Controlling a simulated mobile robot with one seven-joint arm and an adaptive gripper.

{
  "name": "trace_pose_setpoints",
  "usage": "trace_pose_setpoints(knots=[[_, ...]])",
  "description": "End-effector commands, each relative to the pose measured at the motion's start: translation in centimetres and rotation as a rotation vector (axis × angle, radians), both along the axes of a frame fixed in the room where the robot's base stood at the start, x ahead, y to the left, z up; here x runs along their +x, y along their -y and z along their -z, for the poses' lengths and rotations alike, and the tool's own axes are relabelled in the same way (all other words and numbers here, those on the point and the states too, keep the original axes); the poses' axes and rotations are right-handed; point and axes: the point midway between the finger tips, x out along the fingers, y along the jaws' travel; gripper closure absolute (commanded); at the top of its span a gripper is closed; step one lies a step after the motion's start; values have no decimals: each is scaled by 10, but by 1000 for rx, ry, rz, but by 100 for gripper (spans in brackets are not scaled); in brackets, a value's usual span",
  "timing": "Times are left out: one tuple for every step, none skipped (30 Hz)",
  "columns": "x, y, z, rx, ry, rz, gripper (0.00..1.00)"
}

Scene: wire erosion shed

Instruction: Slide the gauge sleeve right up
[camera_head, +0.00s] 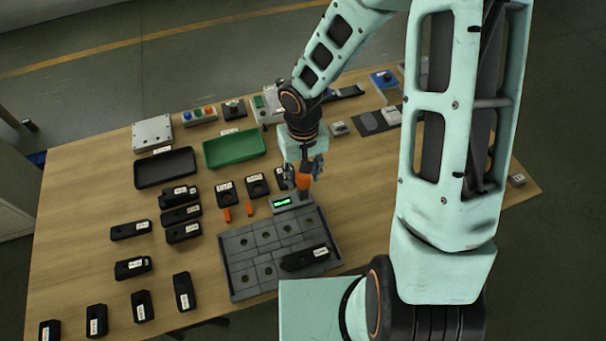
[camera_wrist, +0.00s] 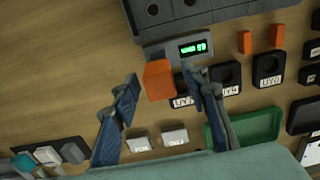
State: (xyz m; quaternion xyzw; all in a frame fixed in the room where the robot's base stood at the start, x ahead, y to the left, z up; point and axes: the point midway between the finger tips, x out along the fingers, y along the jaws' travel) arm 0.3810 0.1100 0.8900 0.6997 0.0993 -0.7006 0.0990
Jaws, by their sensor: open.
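An orange block, which looks like the gauge sleeve (camera_head: 305,181), stands at the gauge unit (camera_head: 293,202) with a green-lit display. In the wrist view the orange sleeve (camera_wrist: 159,78) sits between the tips of my gripper (camera_wrist: 160,88), beside the unit's lit display (camera_wrist: 193,48). My gripper (camera_head: 304,173) points down and is open, one finger on each side of the sleeve. A gap shows at the left finger; whether the right finger touches cannot be told. What the sleeve rides on is hidden.
A grey tray with round recesses (camera_head: 241,242) adjoins the gauge, a black block (camera_head: 306,258) lying on it. Labelled black blocks (camera_head: 183,233) and two small orange pieces (camera_head: 227,214) lie left. Green (camera_head: 248,147) and black (camera_head: 165,180) trays stand behind.

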Motion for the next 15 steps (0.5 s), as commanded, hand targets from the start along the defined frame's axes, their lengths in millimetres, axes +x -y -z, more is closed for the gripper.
trace_pose_setpoints(knots=[[0,0,1,0,0,0,59],[0,0,2,0,0,1,59],[0,0,2,0,0,1,59],[0,0,2,0,0,1,59],[0,0,1,0,0,1,59],[0,0,1,0,1,1,59],[0,0,1,0,1,1,59],[0,0,1,0,1,1,59],[0,0,1,0,1,1,64],[0,0,1,0,1,1,67],[0,0,1,0,1,1,70],[0,0,1,0,1,1,75],[0,0,1,0,1,1,78],[0,0,1,0,1,1,81],[0,0,1,0,1,1,86]])
